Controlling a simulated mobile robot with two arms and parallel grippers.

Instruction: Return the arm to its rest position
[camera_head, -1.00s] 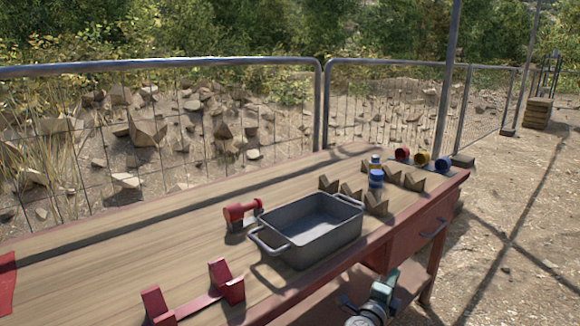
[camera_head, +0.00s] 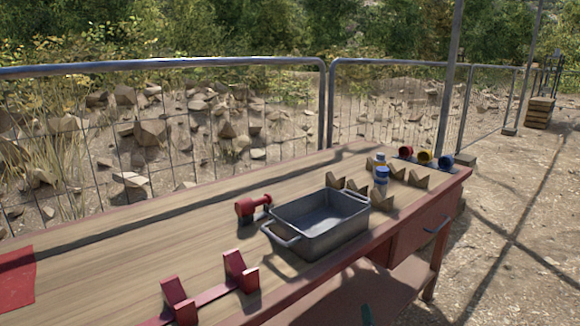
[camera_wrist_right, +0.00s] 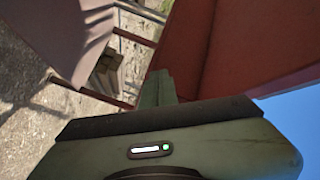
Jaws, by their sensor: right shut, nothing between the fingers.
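Red table surfaces lie beyond and to the right of the fingers there. My left gripper is in neither view.
A mesh fence (camera_head: 230,120) stands behind. Open ground lies right.

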